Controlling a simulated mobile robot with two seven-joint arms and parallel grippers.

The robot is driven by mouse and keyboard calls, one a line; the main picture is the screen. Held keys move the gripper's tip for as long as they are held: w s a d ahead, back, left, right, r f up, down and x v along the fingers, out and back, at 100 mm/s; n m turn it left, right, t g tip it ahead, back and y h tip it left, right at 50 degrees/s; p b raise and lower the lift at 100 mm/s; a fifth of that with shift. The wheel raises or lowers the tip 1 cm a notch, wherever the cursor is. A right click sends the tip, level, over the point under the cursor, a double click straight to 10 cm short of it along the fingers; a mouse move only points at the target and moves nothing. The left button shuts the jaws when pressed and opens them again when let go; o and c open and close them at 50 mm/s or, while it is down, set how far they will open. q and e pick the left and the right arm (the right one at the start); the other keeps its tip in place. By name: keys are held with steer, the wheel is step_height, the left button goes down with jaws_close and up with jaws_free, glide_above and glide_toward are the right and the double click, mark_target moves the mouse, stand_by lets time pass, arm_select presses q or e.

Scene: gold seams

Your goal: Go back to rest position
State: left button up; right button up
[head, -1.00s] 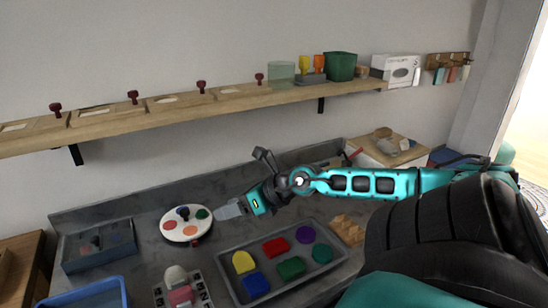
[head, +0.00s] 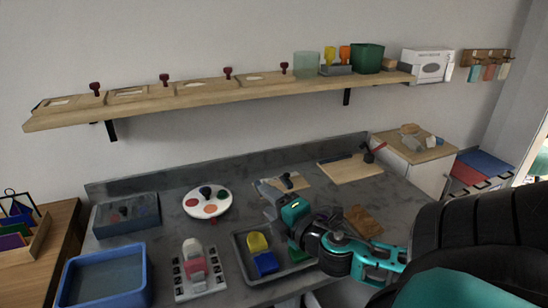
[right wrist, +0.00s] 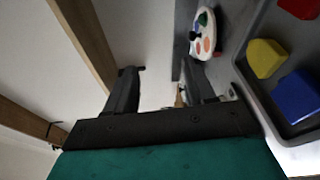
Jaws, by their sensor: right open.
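My right gripper (head: 272,200) is over the worktop, at the back edge of the grey tray (head: 240,262). In the right wrist view (right wrist: 160,88) its two dark fingers are spread apart with nothing held between them. My right arm is bent and covers the right part of the tray. A yellow piece (head: 257,242) and a blue piece (head: 265,262) show in the tray; both also show in the right wrist view. My left gripper is not in view.
A white round palette (head: 207,203) lies behind the tray. A blue bin (head: 100,280) and a grey box (head: 125,215) stand at left. A wooden board (head: 350,170) lies at the back right. A long wooden shelf (head: 220,95) runs along the wall above.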

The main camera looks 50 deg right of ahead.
steer(key=shift+s+f+m+g+h, duration=0.25)
steer(key=shift+m+g+h, duration=0.15)
steer(key=shift+m, duration=0.1)
steer(key=s+a+f+m+g, duration=0.2)
steer(key=m, duration=0.1)
steer(key=s+a+f+m+g, duration=0.2)
steer(key=f+m, duration=0.1)
steer(key=s+a+f+m+g, duration=0.2)
steer(key=s+f+m, duration=0.1)
steer(key=m, duration=0.1)
steer(key=shift+f+g+h, duration=0.1)
steer(key=shift+g+h, duration=0.3)
steer(key=s+a+f+m+g+y, duration=0.1)
steer(key=s+a+m+g+y, duration=0.2)
steer(key=a, duration=0.5)
steer(key=s+a+f+g+y, duration=0.2)
steer(key=s+a+y, duration=0.1)
steer(key=s+a, duration=0.3)
steer(key=w+a+f+t+y, duration=0.1)
steer(key=w+a+f+t, duration=0.2)
steer(key=w+f+t, duration=0.4)
steer(key=shift+w+a+f+y, duration=0.3)
steer(key=shift+w+f, duration=0.6)
steer(key=shift+w, duration=0.05)
